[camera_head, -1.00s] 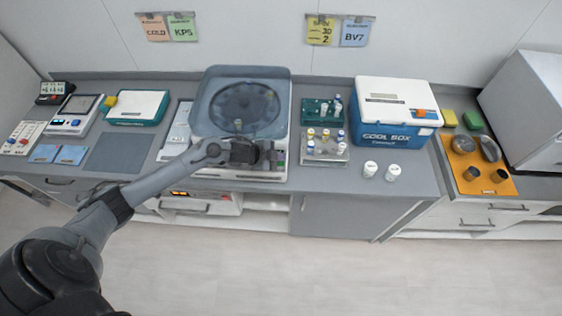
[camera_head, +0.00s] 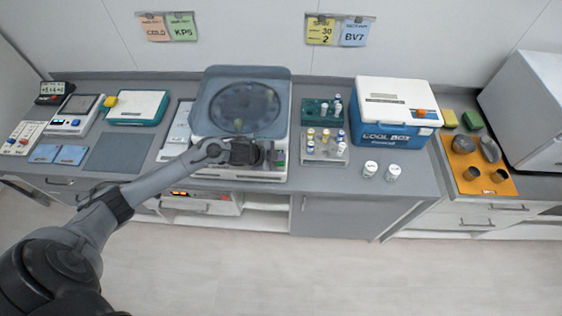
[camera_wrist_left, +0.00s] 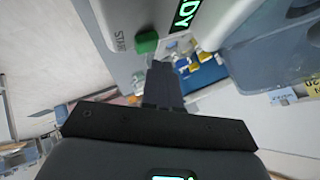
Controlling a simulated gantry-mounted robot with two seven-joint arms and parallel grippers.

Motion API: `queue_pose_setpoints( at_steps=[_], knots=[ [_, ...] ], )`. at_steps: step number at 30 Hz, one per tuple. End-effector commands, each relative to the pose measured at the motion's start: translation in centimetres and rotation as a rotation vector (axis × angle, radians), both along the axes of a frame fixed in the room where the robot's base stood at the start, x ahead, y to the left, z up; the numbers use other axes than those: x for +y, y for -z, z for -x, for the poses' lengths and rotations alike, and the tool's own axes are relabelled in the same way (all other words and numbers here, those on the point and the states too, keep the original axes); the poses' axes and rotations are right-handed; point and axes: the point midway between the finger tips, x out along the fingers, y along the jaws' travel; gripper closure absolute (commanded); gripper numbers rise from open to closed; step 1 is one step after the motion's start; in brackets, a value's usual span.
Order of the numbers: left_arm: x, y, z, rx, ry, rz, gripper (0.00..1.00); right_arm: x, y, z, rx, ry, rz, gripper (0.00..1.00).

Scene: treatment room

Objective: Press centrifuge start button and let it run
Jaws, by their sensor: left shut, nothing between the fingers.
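The centrifuge (camera_head: 199,110) stands on the counter with its see-through lid down over a round dark rotor. In the left wrist view its green button (camera_wrist_left: 147,42) shows beside the word START, next to a lit display (camera_wrist_left: 184,14) whose visible green letters end in "DY". My left gripper (camera_head: 264,154) is at the front panel of the centrifuge and hides part of it. In the left wrist view its closed fingers (camera_wrist_left: 162,70) are empty and lie just beside and below the button; I cannot tell whether they touch it. My right gripper is not in view.
Right of the centrifuge stand a green tube rack (camera_head: 314,104), a pale rack with several capped tubes (camera_head: 325,155), two white-capped vials (camera_head: 370,168) and a blue cool box (camera_head: 390,135). Left are a grey mat (camera_head: 118,152) and small devices. The floor in front is clear.

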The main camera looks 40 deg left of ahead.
Motion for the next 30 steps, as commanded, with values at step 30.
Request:
queue_pose_setpoints(
  at_steps=[30],
  knots=[
    [-0.02,1.13,0.01,0.000,0.000,0.000,1.00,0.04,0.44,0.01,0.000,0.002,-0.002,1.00]
  ],
)
